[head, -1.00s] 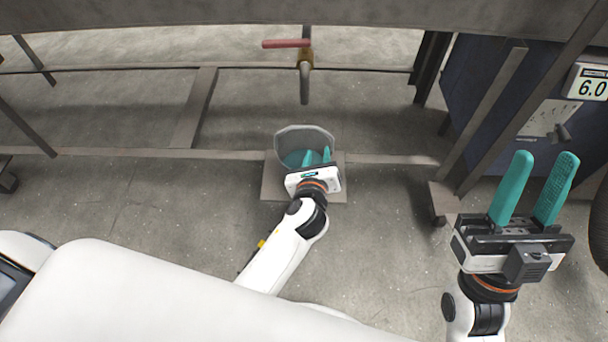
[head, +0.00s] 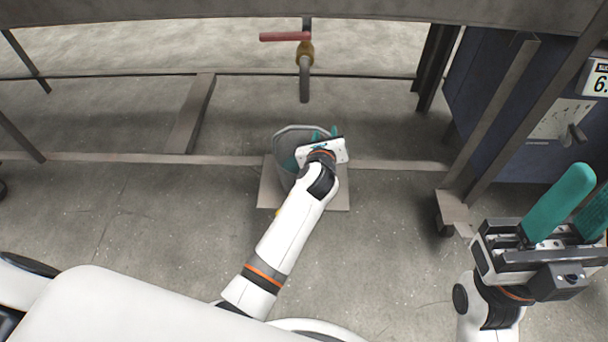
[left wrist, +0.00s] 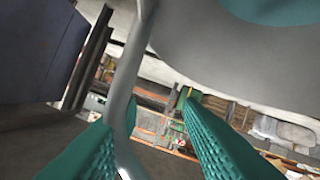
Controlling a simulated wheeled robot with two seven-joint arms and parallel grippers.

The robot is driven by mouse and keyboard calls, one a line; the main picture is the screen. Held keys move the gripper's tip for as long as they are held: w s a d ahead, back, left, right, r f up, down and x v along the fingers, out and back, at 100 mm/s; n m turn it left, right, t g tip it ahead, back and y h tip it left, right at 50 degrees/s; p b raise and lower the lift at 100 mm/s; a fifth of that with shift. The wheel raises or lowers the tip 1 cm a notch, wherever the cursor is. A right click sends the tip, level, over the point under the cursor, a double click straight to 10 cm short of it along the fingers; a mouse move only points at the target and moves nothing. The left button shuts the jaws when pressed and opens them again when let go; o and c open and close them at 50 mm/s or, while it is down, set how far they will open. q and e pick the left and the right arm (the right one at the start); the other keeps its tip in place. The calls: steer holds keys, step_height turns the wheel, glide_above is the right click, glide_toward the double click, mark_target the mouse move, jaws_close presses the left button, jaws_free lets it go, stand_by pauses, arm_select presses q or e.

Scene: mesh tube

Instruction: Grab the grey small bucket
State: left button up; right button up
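The grey bucket (head: 284,150) stands on a flat plate on the floor, below the tap. Something teal shows inside it. My left gripper (head: 324,132) is at the bucket's right side and partly hides it. In the left wrist view the bucket's grey wall (left wrist: 215,50) fills the top right. A thin curved grey bar, seemingly the bucket's handle (left wrist: 123,85), runs between the teal fingers of the left gripper (left wrist: 150,125). These fingers are apart; contact with the bar cannot be told. My right gripper (head: 590,190) is open and empty at the right, away from the bucket.
A tap with a red lever (head: 285,36) and a downward pipe hangs above the bucket. A metal frame rail (head: 400,163) runs across behind it. A dark blue cabinet (head: 500,110) stands at the right.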

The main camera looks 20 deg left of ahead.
arm_select(q)
steer(key=shift+w, duration=0.2)
jaws_close()
steer(key=shift+a, duration=0.1)
stand_by(1.1)
